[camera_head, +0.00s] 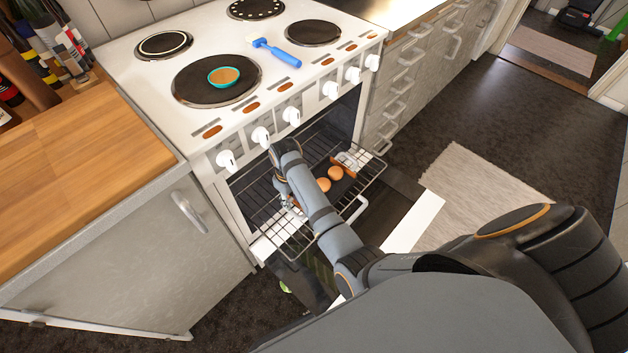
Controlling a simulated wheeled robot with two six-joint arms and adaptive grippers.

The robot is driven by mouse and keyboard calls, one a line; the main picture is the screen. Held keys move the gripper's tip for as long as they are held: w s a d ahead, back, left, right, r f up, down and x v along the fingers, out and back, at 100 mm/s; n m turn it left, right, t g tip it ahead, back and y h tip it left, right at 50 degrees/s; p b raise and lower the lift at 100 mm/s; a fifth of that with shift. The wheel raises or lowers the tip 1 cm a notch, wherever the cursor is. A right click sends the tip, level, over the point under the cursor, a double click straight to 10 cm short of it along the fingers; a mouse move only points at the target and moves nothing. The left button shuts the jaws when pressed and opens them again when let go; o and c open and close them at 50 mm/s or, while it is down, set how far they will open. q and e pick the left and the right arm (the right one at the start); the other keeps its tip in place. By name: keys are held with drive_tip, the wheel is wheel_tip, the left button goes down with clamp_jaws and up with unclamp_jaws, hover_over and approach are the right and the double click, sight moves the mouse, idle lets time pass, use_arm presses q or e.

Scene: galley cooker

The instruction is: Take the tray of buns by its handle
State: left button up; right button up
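The tray of buns (341,187) is dark and sits on the pulled-out wire rack (272,232) of the open oven. Round golden buns (335,172) show on it; the rest of the tray is hidden behind my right arm. A brown piece, perhaps a tray end or handle, shows at its far right end. My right arm reaches in from the lower right and bends down at the wrist over the rack. My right gripper (287,200) is low at the tray's left part, mostly hidden by my forearm; its fingers and any contact are unclear. My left gripper is out of view.
The white cooker (130,72) stands above the rack, with knobs (291,115) along its front. A teal bowl (223,76) and a blue-handled brush (280,54) lie on top. A cabinet (140,265) stands left; a rug (480,195) lies on open floor right.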

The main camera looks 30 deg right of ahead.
sight(294, 213)
drive_tip(key=shift+w+a, duration=0.1)
drive_tip(key=shift+s+f, duration=0.25)
drive_tip(key=shift+f, duration=0.05)
wheel_tip(294, 213, down, 4)
drive_tip(key=shift+f+b, duration=0.1)
drive_tip(key=shift+b, duration=0.75)
drive_tip(key=shift+f, duration=0.15)
wheel_tip(294, 213, down, 5)
drive_tip(key=shift+r+b, duration=0.1)
drive_tip(key=shift+b, duration=0.95)
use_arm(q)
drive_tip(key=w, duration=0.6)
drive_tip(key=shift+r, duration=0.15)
use_arm(e)
clamp_jaws()
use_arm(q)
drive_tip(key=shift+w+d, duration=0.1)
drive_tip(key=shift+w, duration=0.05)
